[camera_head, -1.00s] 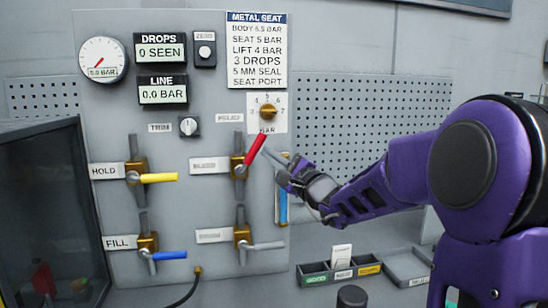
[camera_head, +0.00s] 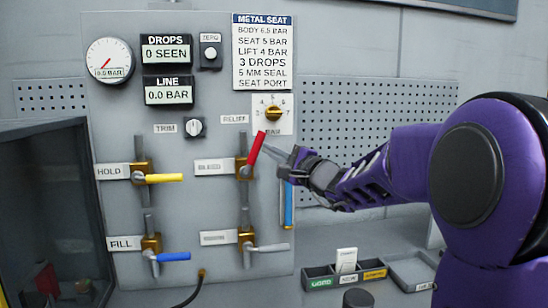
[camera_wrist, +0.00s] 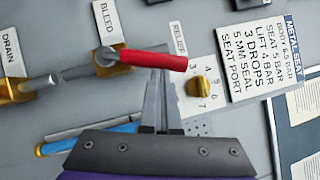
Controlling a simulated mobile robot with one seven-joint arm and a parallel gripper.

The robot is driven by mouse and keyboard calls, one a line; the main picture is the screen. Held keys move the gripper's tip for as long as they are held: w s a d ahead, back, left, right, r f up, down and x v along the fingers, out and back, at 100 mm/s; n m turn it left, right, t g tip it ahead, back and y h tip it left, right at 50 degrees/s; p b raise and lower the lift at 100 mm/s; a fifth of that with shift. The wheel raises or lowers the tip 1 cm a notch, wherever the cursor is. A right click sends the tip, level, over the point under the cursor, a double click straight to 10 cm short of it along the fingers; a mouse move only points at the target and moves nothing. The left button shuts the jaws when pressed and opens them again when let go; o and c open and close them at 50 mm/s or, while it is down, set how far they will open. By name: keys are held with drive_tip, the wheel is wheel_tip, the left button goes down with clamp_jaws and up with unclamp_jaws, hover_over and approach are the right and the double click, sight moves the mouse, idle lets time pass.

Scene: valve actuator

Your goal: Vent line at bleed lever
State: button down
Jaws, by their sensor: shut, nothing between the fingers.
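The bleed lever has a red handle (camera_head: 257,147) tilted up and to the right from its brass valve. The handle also shows in the wrist view (camera_wrist: 152,60), beside the label BLEED (camera_wrist: 107,22). My gripper (camera_head: 266,148) is shut and empty, its tips at the right side of the red handle. In the wrist view my fingertips (camera_wrist: 157,74) meet the handle's edge near its middle; whether they touch or sit just behind it is hard to tell. The LINE display (camera_head: 168,90) reads 0.0 BAR, and the DROPS display (camera_head: 166,48) reads 0 SEEN.
The yellow HOLD handle (camera_head: 163,178), blue FILL handle (camera_head: 173,256) and grey drain handle (camera_head: 270,247) point right. The brass RELIEF knob (camera_head: 273,114) is just above my gripper. A blue tube (camera_head: 288,206) hangs below it. Small labelled bins (camera_head: 345,277) stand at lower right.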

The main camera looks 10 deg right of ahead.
drive_tip(key=shift+a+r+n+g+h+b, duration=0.15)
drive_tip(key=shift+a+r+n+g+b, duration=0.4)
drive_tip(key=shift+n, duration=0.3)
drive_tip(key=shift+a+r+n+g+h+b, duration=0.15)
drive_tip(key=shift+a+r+n+g+b, duration=0.15)
drive_tip(key=shift+a+n, duration=0.45)
drive_tip(key=shift+d+f, duration=0.1)
drive_tip(key=shift+d, duration=0.05)
